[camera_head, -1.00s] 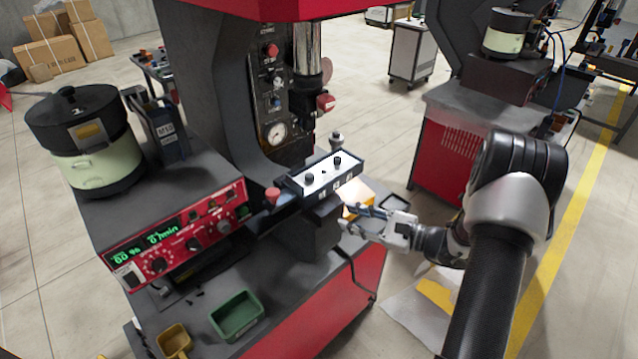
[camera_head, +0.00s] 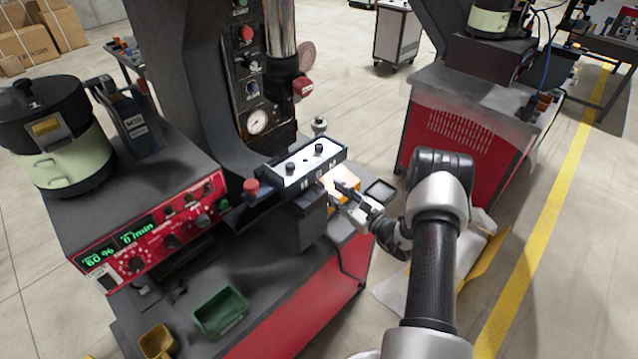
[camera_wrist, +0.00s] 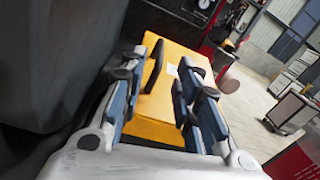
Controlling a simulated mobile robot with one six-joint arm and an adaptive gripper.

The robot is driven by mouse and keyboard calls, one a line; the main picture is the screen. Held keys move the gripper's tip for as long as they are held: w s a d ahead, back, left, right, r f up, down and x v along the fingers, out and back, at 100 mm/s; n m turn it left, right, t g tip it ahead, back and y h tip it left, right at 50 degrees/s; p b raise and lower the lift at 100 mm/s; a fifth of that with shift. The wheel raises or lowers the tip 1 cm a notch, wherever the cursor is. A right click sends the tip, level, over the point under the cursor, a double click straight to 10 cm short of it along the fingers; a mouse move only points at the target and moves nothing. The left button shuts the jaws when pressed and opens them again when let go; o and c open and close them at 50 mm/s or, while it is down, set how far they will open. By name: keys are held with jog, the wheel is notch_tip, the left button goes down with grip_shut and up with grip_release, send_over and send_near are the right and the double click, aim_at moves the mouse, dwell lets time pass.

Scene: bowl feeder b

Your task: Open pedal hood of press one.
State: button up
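The hood (camera_wrist: 172,92) is an orange-yellow box with a black handle (camera_wrist: 154,66) and a small white label in the wrist view. In the head view the hood (camera_head: 343,182) shows brightly lit beside the black block on the right side of press one (camera_head: 262,95), partly behind my gripper (camera_head: 345,192). In the wrist view my gripper (camera_wrist: 168,60) is open, its fingers spread either side of the handle. The handle stands between the fingers, nearer the left one. I cannot tell whether a finger touches it. The hood looks closed.
A dark block (camera_wrist: 55,60) stands close on the left of the wrist view. The two-button panel (camera_head: 302,168) juts out beside my gripper. A green bin (camera_head: 221,313) and a yellow bin (camera_head: 157,342) lie on the bench. A second red press cabinet (camera_head: 450,130) stands to the right.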

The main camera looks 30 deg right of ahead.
aim_at(320, 181)
jog(key=b+x, duration=0.1)
jog(key=x, duration=0.6)
jog(key=shift+w+a, duration=0.1)
jog(key=shift+w, duration=0.15)
jog(key=shift+c, duration=0.4)
grip_shut()
